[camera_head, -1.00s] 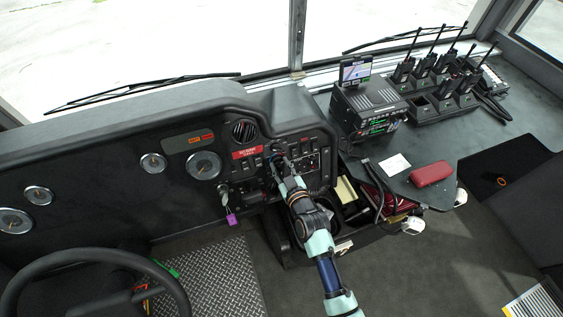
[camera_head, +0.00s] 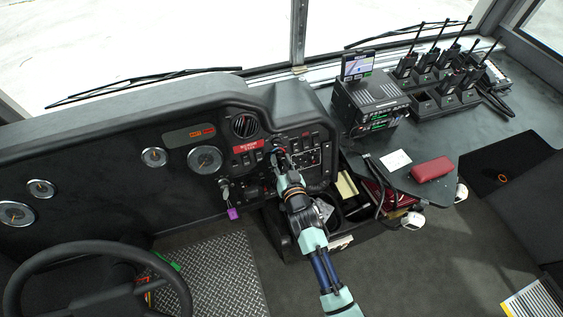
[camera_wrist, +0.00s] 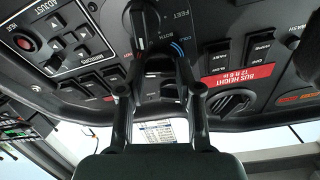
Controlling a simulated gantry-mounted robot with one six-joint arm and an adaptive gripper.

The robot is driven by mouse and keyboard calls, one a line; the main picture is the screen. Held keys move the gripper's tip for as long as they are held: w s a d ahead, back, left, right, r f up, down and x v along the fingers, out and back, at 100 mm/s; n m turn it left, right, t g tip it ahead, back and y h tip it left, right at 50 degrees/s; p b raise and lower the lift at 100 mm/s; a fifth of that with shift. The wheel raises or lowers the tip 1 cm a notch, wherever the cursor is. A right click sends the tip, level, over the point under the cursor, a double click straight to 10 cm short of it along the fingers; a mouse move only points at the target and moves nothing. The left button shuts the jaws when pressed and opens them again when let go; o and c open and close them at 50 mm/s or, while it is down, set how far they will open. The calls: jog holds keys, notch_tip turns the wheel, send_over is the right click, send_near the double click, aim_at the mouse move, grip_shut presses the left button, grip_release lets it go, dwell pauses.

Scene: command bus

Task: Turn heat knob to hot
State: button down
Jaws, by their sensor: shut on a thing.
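My gripper (camera_wrist: 150,30) reaches up to the dash panel in the wrist view, its two fingers closed in around a black knob (camera_wrist: 141,22) with a pale pointer line. I take this for the heat knob. A blue arc (camera_wrist: 178,50) is printed beside it, and the word FEET stands above. In the head view my gripper (camera_head: 280,157) is at the control panel (camera_head: 308,156), below the round vent; the knob is too small and covered to make out there.
Rocker switches (camera_wrist: 100,83) and a red BUS HEIGHT label (camera_wrist: 240,75) lie close to the fingers. In the head view a key with a purple tag (camera_head: 232,213) hangs left of my arm. A radio unit (camera_head: 372,108) stands right of the panel. The steering wheel (camera_head: 95,250) is at lower left.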

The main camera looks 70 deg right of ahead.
jog(key=c, duration=1.1)
grip_release()
jog(key=shift+o, duration=0.2)
jog(key=v, duration=1.2)
